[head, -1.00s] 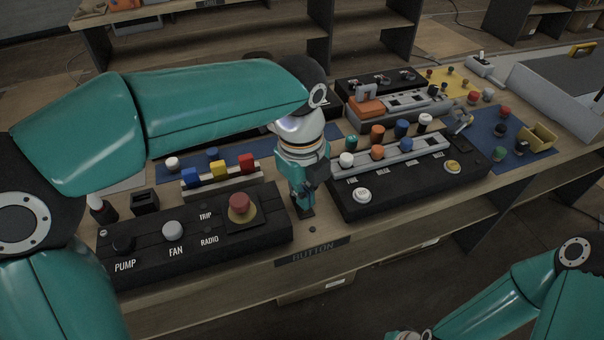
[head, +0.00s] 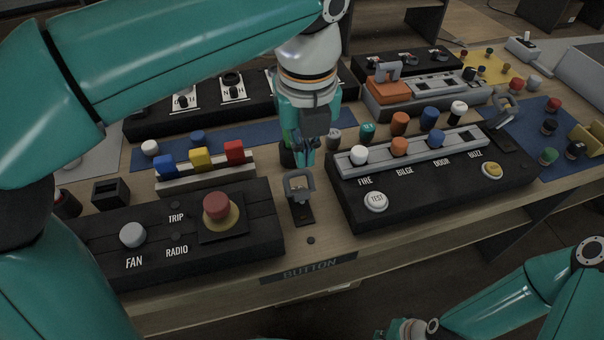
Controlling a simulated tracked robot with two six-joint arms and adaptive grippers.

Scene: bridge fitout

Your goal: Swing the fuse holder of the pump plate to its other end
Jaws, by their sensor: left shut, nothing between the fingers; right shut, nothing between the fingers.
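A small black plate (head: 302,214) between the two front panels carries a grey U-shaped swing holder (head: 299,184), which stands raised near the plate's far end. I take it for the fuse holder, but no pump label is readable on the plate. My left gripper (head: 305,158) points down just behind and above the holder. Its fingers are together and empty; whether they touch the holder I cannot tell. My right gripper (head: 392,332) is low at the bottom edge, partly cut off, holding nothing.
A black panel with a red mushroom button (head: 217,206) lies to the left; my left arm covers its left end. A black panel with a white test button (head: 376,201) lies to the right. Coloured blocks (head: 201,159) stand behind the left panel.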

